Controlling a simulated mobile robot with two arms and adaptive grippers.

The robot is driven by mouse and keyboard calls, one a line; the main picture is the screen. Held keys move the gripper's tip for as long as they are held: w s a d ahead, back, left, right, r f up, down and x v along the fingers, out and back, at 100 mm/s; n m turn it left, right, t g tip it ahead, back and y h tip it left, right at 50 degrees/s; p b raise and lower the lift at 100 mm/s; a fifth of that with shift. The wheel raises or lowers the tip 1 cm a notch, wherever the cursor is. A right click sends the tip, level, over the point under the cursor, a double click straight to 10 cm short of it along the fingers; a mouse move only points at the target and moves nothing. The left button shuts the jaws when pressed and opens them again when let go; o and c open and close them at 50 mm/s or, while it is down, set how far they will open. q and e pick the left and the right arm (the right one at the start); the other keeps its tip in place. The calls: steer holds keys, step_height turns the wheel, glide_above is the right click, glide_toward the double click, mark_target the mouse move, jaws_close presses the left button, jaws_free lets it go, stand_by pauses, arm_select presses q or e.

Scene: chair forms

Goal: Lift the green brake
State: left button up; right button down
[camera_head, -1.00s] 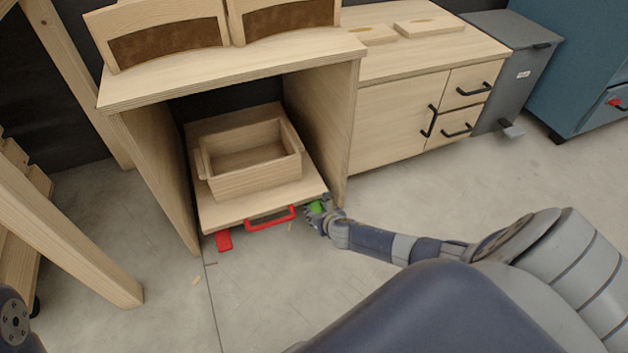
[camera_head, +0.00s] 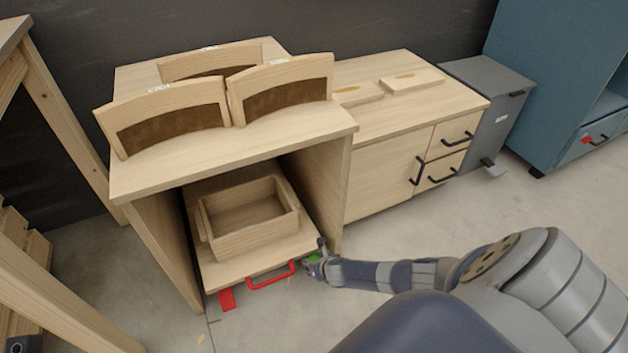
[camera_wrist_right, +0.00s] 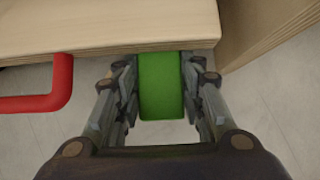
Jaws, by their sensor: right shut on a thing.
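The green brake (camera_wrist_right: 160,86) is a small green block at the front right edge of the pull-out wooden platform (camera_head: 240,268). In the head view the green brake (camera_head: 314,258) is mostly covered by my right gripper (camera_head: 315,262). In the right wrist view my right gripper (camera_wrist_right: 161,95) has a finger on each side of the green brake and is shut on it. The brake's far end meets the platform's edge. My left gripper does not show in either view.
A red handle (camera_head: 271,275) and a red tab (camera_head: 227,299) are on the platform's front. A wooden box (camera_head: 250,235) rests on the platform, inside a cabinet (camera_head: 170,240). The cabinet's right side panel stands close to my right gripper. Floor is clear at the right.

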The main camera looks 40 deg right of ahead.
steer(key=shift+d, duration=0.1)
steer(key=c, duration=1)
jaws_free()
steer(key=shift+c, duration=0.2)
steer(key=v, duration=1.2)
